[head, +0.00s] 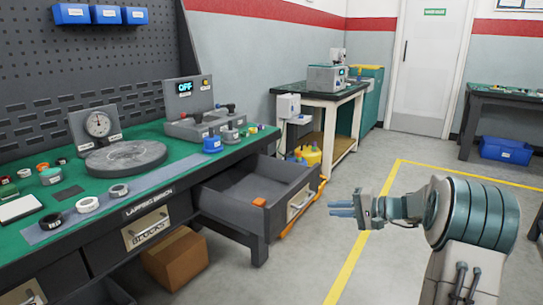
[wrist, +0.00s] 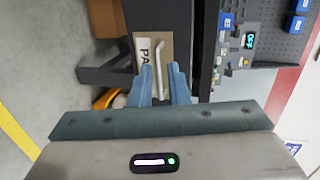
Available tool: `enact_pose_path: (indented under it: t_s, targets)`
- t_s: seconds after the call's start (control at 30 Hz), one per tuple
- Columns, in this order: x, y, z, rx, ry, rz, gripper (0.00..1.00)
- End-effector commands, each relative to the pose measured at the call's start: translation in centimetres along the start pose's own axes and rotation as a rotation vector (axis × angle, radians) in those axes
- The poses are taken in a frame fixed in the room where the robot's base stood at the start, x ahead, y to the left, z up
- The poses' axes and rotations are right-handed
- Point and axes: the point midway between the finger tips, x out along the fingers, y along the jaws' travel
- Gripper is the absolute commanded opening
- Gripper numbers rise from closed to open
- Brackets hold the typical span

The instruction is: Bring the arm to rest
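My arm (head: 470,215) reaches in from the right in the head view, above the bare floor. My gripper (head: 331,209) has blue fingers that point left toward the open drawer (head: 247,190) of the lapping bench. The wrist view shows the two fingers of my gripper (wrist: 163,72) apart, with nothing held between them. Beyond them is the drawer's label plate and pale bar handle (wrist: 159,65). In the head view the handle (head: 299,203) is left of the fingertips, with a gap between. The drawer looks empty inside; an orange piece sits at its front edge.
The green-topped lapping bench (head: 150,160) carries a dial gauge (head: 97,124), a round plate and several rings. A cardboard box (head: 177,258) lies below it. A side table (head: 325,110) stands behind, with yellow containers near it. The floor (head: 400,270) around my arm is clear.

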Motion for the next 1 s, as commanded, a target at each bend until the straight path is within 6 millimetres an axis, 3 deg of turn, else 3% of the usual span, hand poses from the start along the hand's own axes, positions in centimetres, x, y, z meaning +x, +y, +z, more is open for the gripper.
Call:
enact_pose_path:
  t_s: [0.03,0.1,0.27,0.47,0.7,1.0]
  targets:
    - [0.0,-3.1,1.9,-0.014,-0.031,0.048,0.15]
    - [0.1,-5.4,4.7,-0.026,-0.072,0.131,0.15]
    - [-0.6,-9.7,11.3,-0.068,-0.151,0.332,0.15]
    - [-3.2,-14.2,18.7,-0.147,-0.209,0.566,0.15]
    - [-8.2,-18.7,26.1,-0.280,-0.226,0.818,0.15]
    - [-15.4,-23.2,32.5,-0.493,-0.183,1.060,0.15]
